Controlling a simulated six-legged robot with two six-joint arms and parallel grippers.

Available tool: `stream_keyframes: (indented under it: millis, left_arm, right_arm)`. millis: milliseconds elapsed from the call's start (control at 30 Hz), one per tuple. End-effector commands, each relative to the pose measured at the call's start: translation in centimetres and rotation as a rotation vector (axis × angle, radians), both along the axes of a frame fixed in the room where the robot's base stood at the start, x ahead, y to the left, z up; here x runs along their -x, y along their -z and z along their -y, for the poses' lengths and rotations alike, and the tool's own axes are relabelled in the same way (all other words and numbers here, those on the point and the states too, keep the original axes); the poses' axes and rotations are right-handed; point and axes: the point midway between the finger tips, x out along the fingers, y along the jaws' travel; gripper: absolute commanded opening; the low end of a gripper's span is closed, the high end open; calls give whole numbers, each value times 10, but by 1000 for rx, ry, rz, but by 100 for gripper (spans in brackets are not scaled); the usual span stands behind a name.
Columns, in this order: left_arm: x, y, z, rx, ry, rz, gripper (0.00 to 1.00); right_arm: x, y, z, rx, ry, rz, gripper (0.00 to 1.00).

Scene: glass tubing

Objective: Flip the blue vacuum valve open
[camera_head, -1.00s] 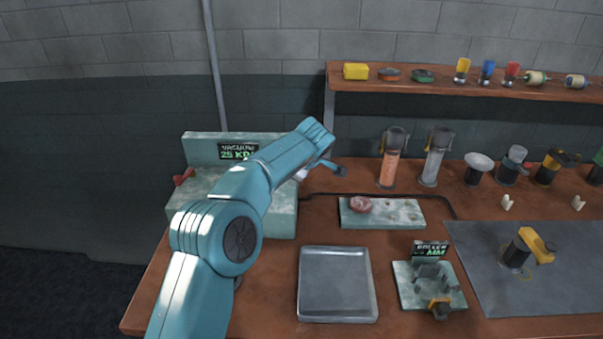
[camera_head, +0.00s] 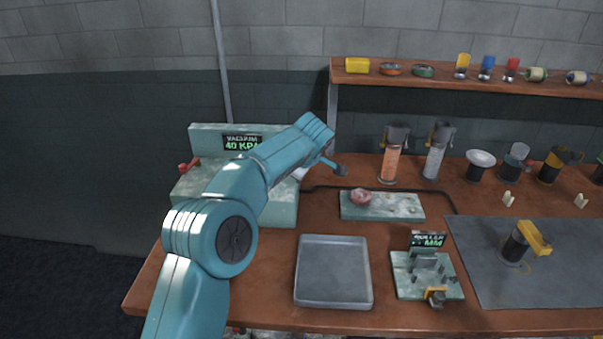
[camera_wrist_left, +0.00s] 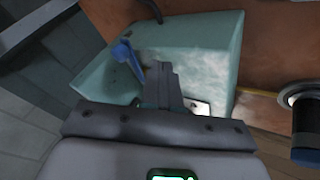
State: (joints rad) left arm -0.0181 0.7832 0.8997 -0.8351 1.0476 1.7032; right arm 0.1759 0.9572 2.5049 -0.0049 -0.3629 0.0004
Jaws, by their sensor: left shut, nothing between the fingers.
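The vacuum unit (camera_head: 262,212) is a pale teal box at the back left of the bench, with a display (camera_head: 242,143) reading 40 KPA. The blue valve (camera_wrist_left: 126,54) shows in the left wrist view as a lever on the edge of the box; my arm hides it in the head view. My left gripper (camera_wrist_left: 164,72) is shut and empty, with its fingers just right of the lever. I cannot tell whether they touch it. My right gripper is not in view.
A red handle (camera_head: 188,165) sticks out on the unit's left. An empty grey tray (camera_head: 333,302) lies in front, with a roller fixture (camera_head: 428,285) to its right. A slab with a pink piece (camera_head: 361,197), glass cylinders (camera_head: 390,160) and a shelf (camera_head: 470,88) stand farther right.

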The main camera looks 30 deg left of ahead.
Motion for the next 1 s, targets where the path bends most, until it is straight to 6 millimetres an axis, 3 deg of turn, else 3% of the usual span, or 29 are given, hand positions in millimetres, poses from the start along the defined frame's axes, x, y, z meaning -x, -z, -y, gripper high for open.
stream_keyframes:
  millis: [300, 500, 1000]
  left_arm:
    - [14, -52, 29, 1, 4, 8, 0]
    - [22, -74, 42, 0, 2, 5, 0]
    - [26, -80, 48, 0, 2, 5, 0]
  right_arm:
    - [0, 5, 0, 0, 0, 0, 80]
    - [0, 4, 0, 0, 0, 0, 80]
    - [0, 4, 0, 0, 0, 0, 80]
